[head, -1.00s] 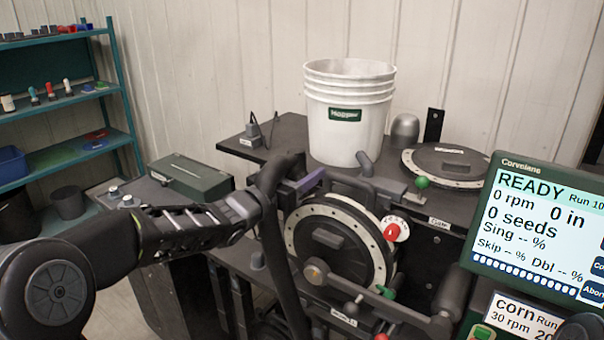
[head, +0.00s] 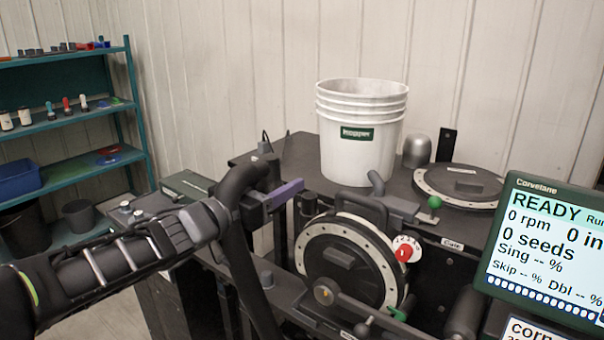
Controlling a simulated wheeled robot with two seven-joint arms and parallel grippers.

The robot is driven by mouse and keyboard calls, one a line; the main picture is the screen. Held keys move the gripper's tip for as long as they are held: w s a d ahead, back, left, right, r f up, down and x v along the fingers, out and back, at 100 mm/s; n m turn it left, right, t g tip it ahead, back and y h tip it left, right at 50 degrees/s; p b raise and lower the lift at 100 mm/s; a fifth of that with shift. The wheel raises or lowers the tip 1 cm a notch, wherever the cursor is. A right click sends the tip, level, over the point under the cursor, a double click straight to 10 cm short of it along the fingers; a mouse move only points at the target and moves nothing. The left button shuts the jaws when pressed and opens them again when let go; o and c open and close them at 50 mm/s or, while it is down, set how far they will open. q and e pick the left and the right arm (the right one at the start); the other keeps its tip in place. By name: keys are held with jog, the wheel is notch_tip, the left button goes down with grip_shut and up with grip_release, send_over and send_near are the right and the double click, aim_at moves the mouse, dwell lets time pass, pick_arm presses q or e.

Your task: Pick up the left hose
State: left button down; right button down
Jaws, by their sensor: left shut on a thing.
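The left hose (head: 246,278) is a thick dark tube. It rises from the bottom of the head view, passes my left gripper (head: 262,198) and bends over at the top toward the right. My left gripper, with a purple finger showing, is shut on the hose near its upper bend, left of the seed meter's round disc (head: 345,262). Part of the hose is hidden behind the gripper and wrist. My right gripper is not in view.
A white bucket (head: 360,150) stands on the dark bench behind the meter. A flat round plate (head: 460,185) and a lit screen (head: 545,245) are at right. A dark green box (head: 187,185) and a teal shelf (head: 75,120) are at left.

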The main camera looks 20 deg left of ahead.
aim_at(252, 163)
pick_arm(q)
jog(key=v, duration=0.6)
jog(key=shift+s, duration=0.15)
dwell(0.4)
jog(key=shift+r+p, duration=3.05)
jog(key=shift+p, duration=0.5)
jog(key=shift+a, duration=0.1)
